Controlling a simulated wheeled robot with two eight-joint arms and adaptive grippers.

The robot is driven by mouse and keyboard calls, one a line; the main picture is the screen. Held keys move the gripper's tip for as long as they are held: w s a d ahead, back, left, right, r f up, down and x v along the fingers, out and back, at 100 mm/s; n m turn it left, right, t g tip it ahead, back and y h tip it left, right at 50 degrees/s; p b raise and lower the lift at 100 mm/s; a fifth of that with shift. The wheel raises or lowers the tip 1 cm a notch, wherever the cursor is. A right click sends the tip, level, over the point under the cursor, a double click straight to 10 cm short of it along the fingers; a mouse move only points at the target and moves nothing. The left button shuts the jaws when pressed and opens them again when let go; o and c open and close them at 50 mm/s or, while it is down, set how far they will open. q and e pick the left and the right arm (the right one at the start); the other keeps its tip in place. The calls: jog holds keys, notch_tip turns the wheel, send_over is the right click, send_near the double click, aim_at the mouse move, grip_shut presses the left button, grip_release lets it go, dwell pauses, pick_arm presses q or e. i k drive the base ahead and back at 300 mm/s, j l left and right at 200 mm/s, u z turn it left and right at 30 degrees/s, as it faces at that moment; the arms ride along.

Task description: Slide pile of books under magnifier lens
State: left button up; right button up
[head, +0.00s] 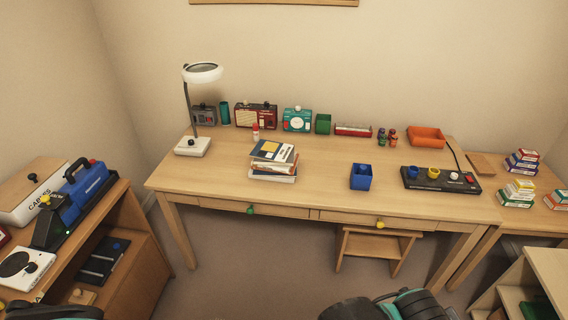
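The pile of books (273,162) lies on the desk left of centre, several books stacked flat with uneven edges. The top book has a dark blue and yellow cover. The magnifier (187,103) stands at the desk's back left on a white square base (192,147). Its round lens (203,71) with a white rim is held high on a thin dark arm. The books are to the right of the magnifier base and not beneath the lens. Only dark and teal parts of my arms show at the bottom edge; neither gripper's fingers can be seen.
A small red-and-white bottle (255,132) stands just behind the books. Radios and bins line the back. The desk (215,178) is bare in front of the magnifier base.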

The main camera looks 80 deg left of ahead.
aim_at(272, 159)
jog(key=u, duration=2.65)
